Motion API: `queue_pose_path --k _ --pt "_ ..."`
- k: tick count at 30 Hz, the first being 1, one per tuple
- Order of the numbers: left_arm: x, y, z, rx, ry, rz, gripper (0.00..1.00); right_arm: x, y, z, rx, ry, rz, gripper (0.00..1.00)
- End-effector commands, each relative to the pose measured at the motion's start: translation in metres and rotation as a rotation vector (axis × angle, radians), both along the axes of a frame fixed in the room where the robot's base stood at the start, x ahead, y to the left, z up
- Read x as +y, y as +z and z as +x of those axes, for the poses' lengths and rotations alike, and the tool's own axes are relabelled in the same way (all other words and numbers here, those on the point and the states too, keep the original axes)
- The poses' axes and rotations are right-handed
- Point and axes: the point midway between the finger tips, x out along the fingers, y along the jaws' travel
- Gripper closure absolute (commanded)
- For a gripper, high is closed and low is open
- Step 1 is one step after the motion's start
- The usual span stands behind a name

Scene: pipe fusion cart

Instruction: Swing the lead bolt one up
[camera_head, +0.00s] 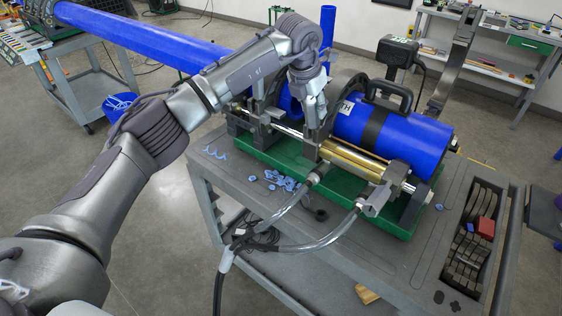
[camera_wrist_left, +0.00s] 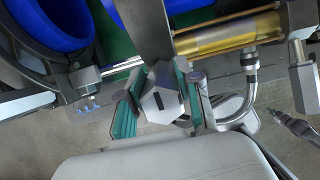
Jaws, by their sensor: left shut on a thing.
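My left gripper (camera_head: 316,124) reaches down over the pipe fusion machine, at the clamp beside the brass-coloured cylinder (camera_head: 353,160). In the left wrist view, the green-padded fingers of this gripper (camera_wrist_left: 158,86) are shut on a grey hex-shaped bolt head (camera_wrist_left: 162,104) with a dark slot. I take this to be lead bolt one. A flat grey metal piece (camera_wrist_left: 142,28) runs up from the bolt head. In the head view, the gripper hides the bolt, so its swing angle cannot be told. My right gripper is not in view.
A blue pipe (camera_head: 408,140) lies in the machine's right clamps, and a long blue pipe (camera_head: 140,38) enters from the left. Hoses (camera_head: 330,232) loop over the cart's front edge. Blue shavings (camera_head: 283,180) lie on the cart (camera_head: 240,185). A slotted tray with a red block (camera_head: 486,227) is at the right.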

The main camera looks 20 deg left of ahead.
Motion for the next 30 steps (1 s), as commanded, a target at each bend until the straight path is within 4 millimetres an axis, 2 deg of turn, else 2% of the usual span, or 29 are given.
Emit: queue_pose_path --k 8,19,30 --pt "-0.001 0.000 0.001 -0.001 -0.001 -0.001 0.78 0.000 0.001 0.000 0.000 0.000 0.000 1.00" --pt "-0.008 0.003 0.021 0.000 -0.001 0.000 0.78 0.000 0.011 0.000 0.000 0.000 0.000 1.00" --pt "-0.009 0.002 0.024 -0.001 0.000 0.000 0.78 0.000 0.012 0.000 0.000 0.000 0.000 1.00"
